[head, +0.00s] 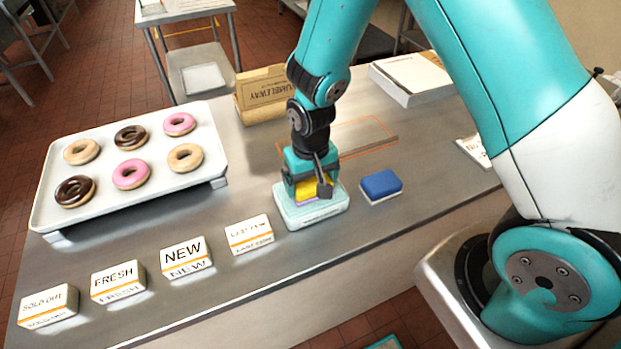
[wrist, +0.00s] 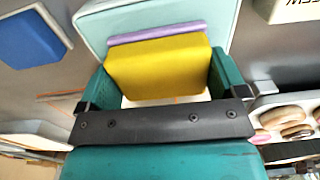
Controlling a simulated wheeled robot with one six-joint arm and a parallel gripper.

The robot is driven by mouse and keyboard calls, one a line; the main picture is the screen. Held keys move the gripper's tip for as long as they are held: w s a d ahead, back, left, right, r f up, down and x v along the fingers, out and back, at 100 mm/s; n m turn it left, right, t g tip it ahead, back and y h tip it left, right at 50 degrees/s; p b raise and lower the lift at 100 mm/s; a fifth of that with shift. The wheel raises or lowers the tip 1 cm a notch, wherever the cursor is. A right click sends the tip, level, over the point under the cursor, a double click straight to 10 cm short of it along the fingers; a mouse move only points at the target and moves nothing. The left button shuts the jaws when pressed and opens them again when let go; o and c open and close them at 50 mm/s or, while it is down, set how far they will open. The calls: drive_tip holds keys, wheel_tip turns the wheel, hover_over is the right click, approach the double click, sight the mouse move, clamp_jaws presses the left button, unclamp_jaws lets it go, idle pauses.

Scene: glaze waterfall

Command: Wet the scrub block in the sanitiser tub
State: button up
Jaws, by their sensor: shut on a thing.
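My gripper (head: 312,184) points down over the pale aqua sanitiser tub (head: 318,213), near the table's front edge. It is shut on a yellow scrub block (head: 305,189) with a purple layer on its tub-facing side. In the wrist view the yellow block (wrist: 158,68) sits between both teal fingers, and the purple layer (wrist: 157,33) shows along its far edge. The tub (wrist: 130,12) is just beyond it. The block is over or inside the tub opening; I cannot tell whether it touches the liquid.
A blue block (head: 381,184) lies just right of the tub. A white tray (head: 100,138) of several doughnuts stands at left. Several sign blocks, including NEW (head: 186,257), line the front edge. A cardboard box (head: 262,95) and an orange-outlined area (head: 352,137) lie behind.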

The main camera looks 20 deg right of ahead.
sight(311, 180)
idle(0.4)
wheel_tip(311, 180, up, 7)
drive_tip(key=p, duration=0.5)
drive_tip(key=shift+p, duration=0.35)
idle(0.3)
